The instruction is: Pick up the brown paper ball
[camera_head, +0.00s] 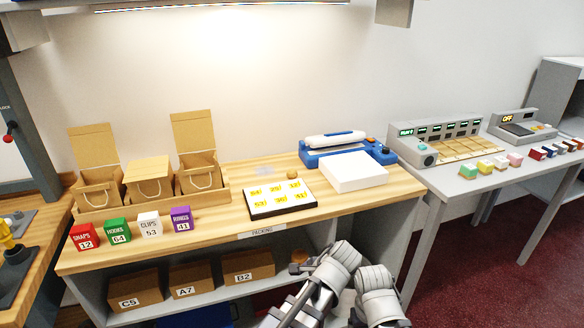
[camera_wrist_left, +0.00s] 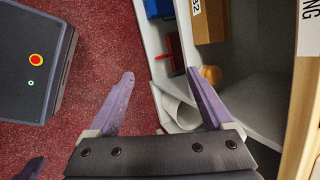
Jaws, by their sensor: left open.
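A brown crumpled ball (camera_head: 299,256) lies on the shelf under the packing counter, right of the B2 box. In the left wrist view the brown ball (camera_wrist_left: 210,74) shows just beyond the right finger's tip, partly covered by that finger. Another small brownish ball (camera_head: 292,174) sits on the counter top behind the number board. My right gripper is not in view; only a right arm link shows.
Boxes C5 (camera_head: 136,288), A7 (camera_head: 191,278) and B2 (camera_head: 248,266) stand on the shelf. A white roll (camera_wrist_left: 180,112) lies near the ball in the wrist view. The counter's front edge (camera_head: 250,238) overhangs the shelf. Red floor (camera_wrist_left: 110,40) is open beside it.

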